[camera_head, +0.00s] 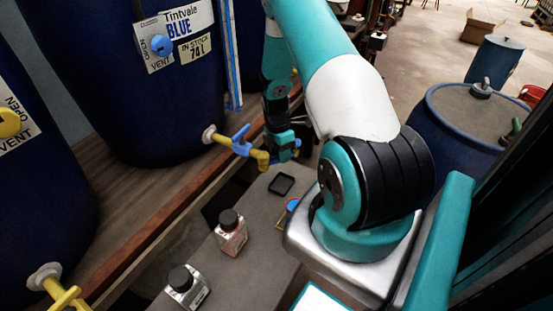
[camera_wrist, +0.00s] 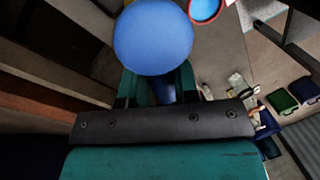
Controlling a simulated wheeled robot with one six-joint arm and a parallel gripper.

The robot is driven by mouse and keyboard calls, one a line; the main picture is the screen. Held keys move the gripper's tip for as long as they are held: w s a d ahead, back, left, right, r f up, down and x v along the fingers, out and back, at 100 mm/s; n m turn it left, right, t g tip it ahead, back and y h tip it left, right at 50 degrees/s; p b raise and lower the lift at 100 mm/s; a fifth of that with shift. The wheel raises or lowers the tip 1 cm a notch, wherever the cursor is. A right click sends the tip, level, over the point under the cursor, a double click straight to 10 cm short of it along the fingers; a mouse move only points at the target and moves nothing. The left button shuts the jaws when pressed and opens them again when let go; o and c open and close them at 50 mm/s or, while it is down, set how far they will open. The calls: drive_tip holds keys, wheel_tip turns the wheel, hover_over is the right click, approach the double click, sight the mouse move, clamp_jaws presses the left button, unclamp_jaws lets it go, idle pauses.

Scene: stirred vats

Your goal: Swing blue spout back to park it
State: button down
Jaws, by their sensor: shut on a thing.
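The blue spout (camera_head: 262,158) comes off the front of the dark blue vat (camera_head: 150,105) labelled Tintvale BLUE. It has a yellow outlet and a blue lever (camera_head: 240,141). My gripper (camera_head: 284,145) is at the spout's outer end, to the right of the lever, with its jaws closed on a blue part. In the wrist view, a round blue knob (camera_wrist: 153,37) sits at the fingertips, with a teal finger on each side of its stem. The exact join of knob and spout is hidden by my gripper.
Two dark-capped bottles (camera_head: 231,236) (camera_head: 187,288) stand on the grey bench (camera_head: 215,265). A dark square pad (camera_head: 281,184) lies behind them. A small cup shows in the wrist view (camera_wrist: 205,8). Another vat with a yellow spout (camera_head: 58,290) is at left. A blue drum (camera_head: 452,135) stands right.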

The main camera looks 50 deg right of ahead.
drive_tip(key=shift+w+d+n, duration=0.2)
drive_tip(key=shift+w+n, duration=0.55)
drive_tip(key=shift+n, duration=0.45)
drive_tip(key=shift+h, duration=0.3)
drive_tip(key=c, duration=0.9)
unclamp_jaws()
drive_tip(key=shift+r, duration=0.1)
drive_tip(key=w+r, duration=0.1)
drive_tip(key=r, duration=0.4)
drive_tip(key=w+r, duration=0.1)
drive_tip(key=r, duration=0.5)
drive_tip(key=w+r, duration=0.1)
drive_tip(key=r, duration=0.5)
drive_tip(key=shift+w+d+b, duration=0.2)
drive_tip(key=shift+b, duration=0.1)
